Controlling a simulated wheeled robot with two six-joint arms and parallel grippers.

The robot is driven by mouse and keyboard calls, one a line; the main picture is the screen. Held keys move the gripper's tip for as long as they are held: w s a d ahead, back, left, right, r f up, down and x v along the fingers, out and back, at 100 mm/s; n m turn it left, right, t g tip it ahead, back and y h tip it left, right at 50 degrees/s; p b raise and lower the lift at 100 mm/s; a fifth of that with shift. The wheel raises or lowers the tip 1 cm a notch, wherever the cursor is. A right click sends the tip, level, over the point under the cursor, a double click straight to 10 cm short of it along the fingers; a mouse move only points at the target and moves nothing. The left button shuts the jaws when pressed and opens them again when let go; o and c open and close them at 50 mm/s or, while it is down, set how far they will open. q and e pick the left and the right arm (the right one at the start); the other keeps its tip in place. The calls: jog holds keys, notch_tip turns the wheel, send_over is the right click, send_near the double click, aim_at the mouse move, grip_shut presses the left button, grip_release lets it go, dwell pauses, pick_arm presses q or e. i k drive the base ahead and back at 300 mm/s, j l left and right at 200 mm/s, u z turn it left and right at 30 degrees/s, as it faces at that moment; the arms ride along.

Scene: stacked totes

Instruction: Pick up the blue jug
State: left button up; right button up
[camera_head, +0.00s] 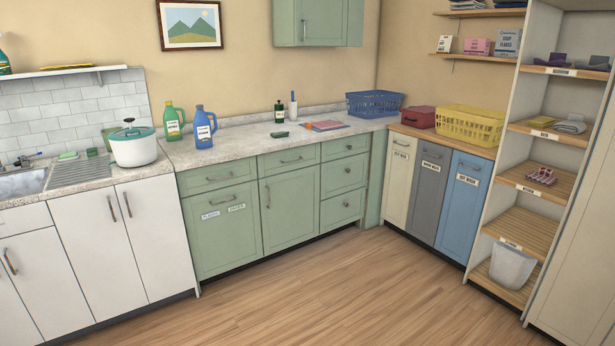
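The blue jug (204,128) has a handle and a white label. It stands upright on the light stone-look counter (240,143), near the front edge above the green cabinets. A green jug (174,120) with a yellow cap stands behind it to the left, close by. Neither of my grippers is in view, and nothing touches the blue jug.
A white pot with a teal lid (134,146) stands left of the jugs, by the sink (24,182). A small dark bottle (279,112), a blue basket (374,104) and a yellow basket (469,125) are further right. The wooden floor (310,285) is clear.

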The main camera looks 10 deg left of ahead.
aim_at(202, 133)
jog(key=i, duration=1.1)
jog(key=i+l, duration=0.1)
jog(key=i, duration=1)
jog(key=i+u, duration=0.3)
jog(key=i, duration=0.35)
jog(key=i+u, duration=0.25)
jog(key=i, duration=0.4)
jog(key=i+l+u, duration=0.3)
jog(key=i, duration=0.35)
